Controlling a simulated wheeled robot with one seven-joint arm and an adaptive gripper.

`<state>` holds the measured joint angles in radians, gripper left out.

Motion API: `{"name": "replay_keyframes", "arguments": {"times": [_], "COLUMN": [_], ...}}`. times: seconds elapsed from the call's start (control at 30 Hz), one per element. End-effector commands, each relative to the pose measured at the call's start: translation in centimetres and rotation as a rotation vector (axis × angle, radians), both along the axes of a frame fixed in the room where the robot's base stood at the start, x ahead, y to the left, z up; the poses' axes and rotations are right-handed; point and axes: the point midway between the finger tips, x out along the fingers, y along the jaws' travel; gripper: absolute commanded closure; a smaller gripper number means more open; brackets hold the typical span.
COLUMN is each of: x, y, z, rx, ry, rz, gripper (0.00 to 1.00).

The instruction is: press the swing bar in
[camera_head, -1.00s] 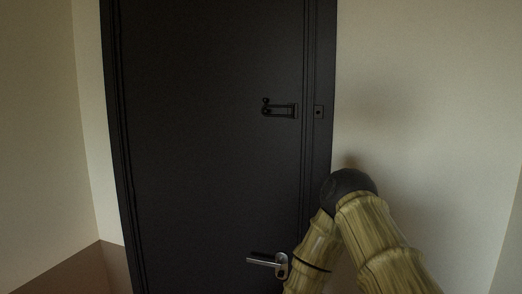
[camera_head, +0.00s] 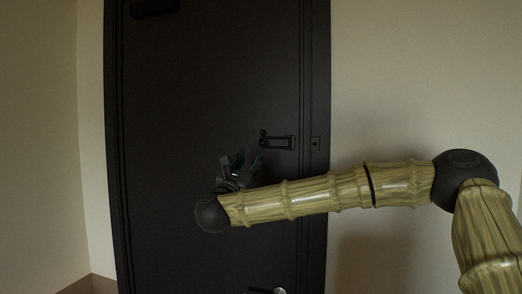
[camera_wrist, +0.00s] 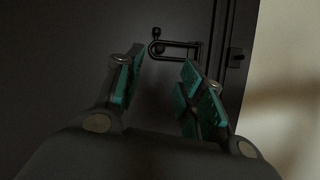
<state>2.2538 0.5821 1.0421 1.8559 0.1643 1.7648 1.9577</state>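The swing bar (camera_head: 277,142) is a dark, U-shaped latch with a small knob at its left end, mounted on the black door. In the wrist view the swing bar (camera_wrist: 178,45) shows beyond and between my fingertips, apart from them. My gripper (camera_head: 243,160) is in front of the door, to the left of and a little below the bar. In the wrist view my gripper (camera_wrist: 163,75) has its two teal-padded fingers spread with nothing between them.
The black door (camera_head: 190,90) looks closed. A small dark plate (camera_head: 316,143) sits on the frame right of the bar. A door handle (camera_head: 266,291) shows at the bottom edge.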

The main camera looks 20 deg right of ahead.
Motion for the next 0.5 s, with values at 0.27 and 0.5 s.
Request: {"name": "replay_keyframes", "arguments": {"times": [0.27,0.5], "x": [2.1,5.0], "y": [-1.8,-3.8], "z": [1.7,3.1], "rx": [0.007,0.007], "ry": [-0.006,-0.005], "rz": [-0.003,-0.002], "gripper": [0.61,0.61]}}
